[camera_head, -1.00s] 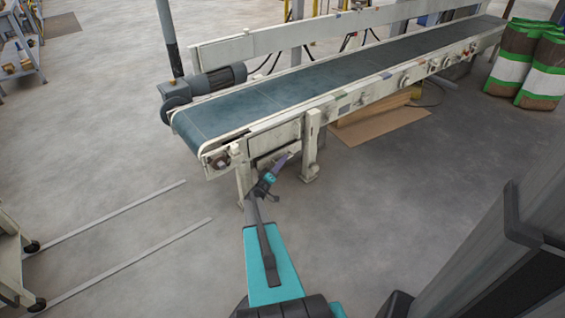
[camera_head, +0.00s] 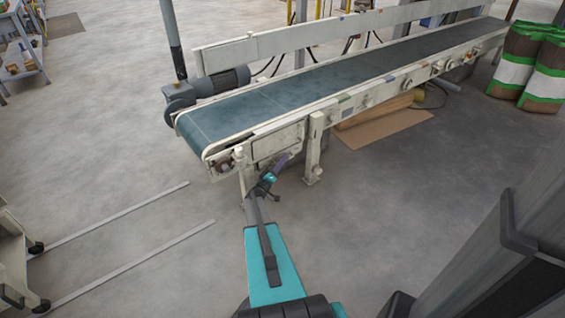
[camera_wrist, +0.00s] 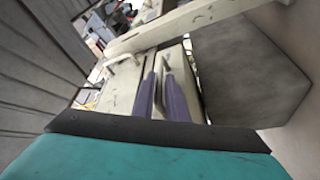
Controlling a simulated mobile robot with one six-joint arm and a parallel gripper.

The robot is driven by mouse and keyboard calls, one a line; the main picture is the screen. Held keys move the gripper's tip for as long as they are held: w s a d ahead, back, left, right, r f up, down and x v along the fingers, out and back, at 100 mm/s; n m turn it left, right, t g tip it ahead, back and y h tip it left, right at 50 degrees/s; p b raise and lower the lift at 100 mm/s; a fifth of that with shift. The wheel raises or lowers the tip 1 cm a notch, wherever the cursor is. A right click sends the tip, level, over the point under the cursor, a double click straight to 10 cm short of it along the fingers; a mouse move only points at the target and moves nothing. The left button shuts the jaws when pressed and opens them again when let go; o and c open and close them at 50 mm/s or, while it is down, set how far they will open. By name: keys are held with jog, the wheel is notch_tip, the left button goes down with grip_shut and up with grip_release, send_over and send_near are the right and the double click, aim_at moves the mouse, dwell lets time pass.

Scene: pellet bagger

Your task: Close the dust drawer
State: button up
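The dust drawer (camera_head: 277,142) is a pale, scuffed box front under the near end of the conveyor, between its legs. Whether it stands out from the frame is hard to tell in the head view. My gripper (camera_head: 279,167) is just in front of and below it. In the wrist view my gripper's two purple fingers (camera_wrist: 161,88) stand apart and point at a pale panel. A thin, curved, pale handle (camera_wrist: 159,70) shows between them. The fingers are on either side of it; firm contact cannot be seen.
The conveyor (camera_head: 290,96) with its blue-green belt runs to the back right. A conveyor leg (camera_head: 313,150) stands just right of my gripper. Flat cardboard (camera_head: 385,127) lies under the conveyor. Striped sacks (camera_head: 545,75) stand at the right. The floor in front is clear.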

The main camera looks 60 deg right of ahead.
jog(key=p+v, duration=0.2)
jog(key=v, duration=1.1)
jog(key=shift+a+p, duration=0.4)
jog(key=shift+f, duration=0.1)
